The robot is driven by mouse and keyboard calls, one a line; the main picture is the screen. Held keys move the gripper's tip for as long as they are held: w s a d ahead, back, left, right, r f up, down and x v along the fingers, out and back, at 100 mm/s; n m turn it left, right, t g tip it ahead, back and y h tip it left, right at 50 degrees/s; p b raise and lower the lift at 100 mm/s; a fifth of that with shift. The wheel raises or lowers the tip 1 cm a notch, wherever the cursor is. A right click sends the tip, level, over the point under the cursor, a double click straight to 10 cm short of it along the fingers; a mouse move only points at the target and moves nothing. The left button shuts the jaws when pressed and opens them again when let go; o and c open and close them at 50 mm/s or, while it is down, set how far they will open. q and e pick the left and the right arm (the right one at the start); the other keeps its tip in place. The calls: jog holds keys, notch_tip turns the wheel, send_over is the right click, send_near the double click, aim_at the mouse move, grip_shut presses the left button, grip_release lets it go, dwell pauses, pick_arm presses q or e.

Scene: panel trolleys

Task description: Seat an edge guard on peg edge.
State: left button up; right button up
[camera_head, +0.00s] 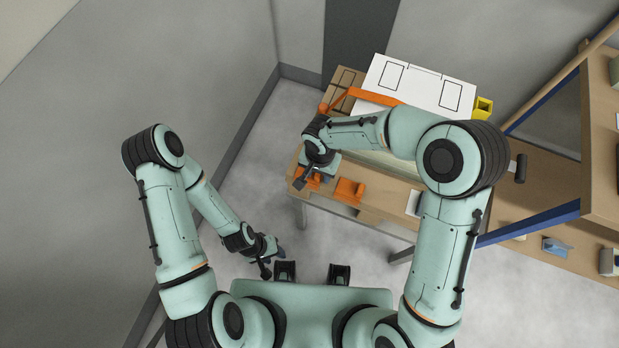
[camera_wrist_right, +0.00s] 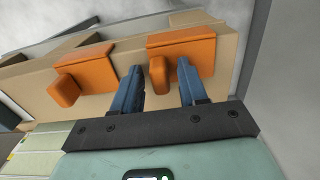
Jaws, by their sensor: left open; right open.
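Two orange edge guards lie side by side near the front edge of the wooden table. In the wrist view, one guard (camera_wrist_right: 192,46) has its raised tab between the blue fingers of my right gripper (camera_wrist_right: 160,68). The fingers are open, one on each side of the tab. The other guard (camera_wrist_right: 86,72) is to the left there; in the head view it (camera_head: 349,190) lies clear of my gripper. In the head view my right gripper (camera_head: 306,179) partly covers the first guard. My left gripper (camera_head: 272,258) is open and empty, away from the table. I cannot make out the peg edge.
The wooden table (camera_head: 388,203) holds a white panel box (camera_head: 415,84), cardboard (camera_head: 343,85) and a yellow item (camera_head: 483,107) at the back. A shelf unit with blue rails (camera_head: 540,215) stands at right. Grey floor lies open at left.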

pick_arm(q)
jog(key=shift+w, duration=0.1)
pick_arm(e)
grip_shut()
pick_arm(q)
jog(key=shift+r, duration=0.15)
pick_arm(e)
jog(key=shift+r, duration=0.25)
pick_arm(q)
jog(key=shift+w+r+p, duration=0.2)
jog(key=shift+r+p, duration=0.1)
jog(key=shift+p, duration=0.05)
pick_arm(e)
jog(key=shift+r, duration=0.8)
jog(key=c, duration=0.6)
grip_release()
grip_shut()
pick_arm(q)
jog(key=shift+w+r+p, duration=0.55)
jog(key=shift+r+p, duration=0.05)
jog(key=shift+r, duration=0.2)
pick_arm(e)
jog(key=shift+r, duration=2)
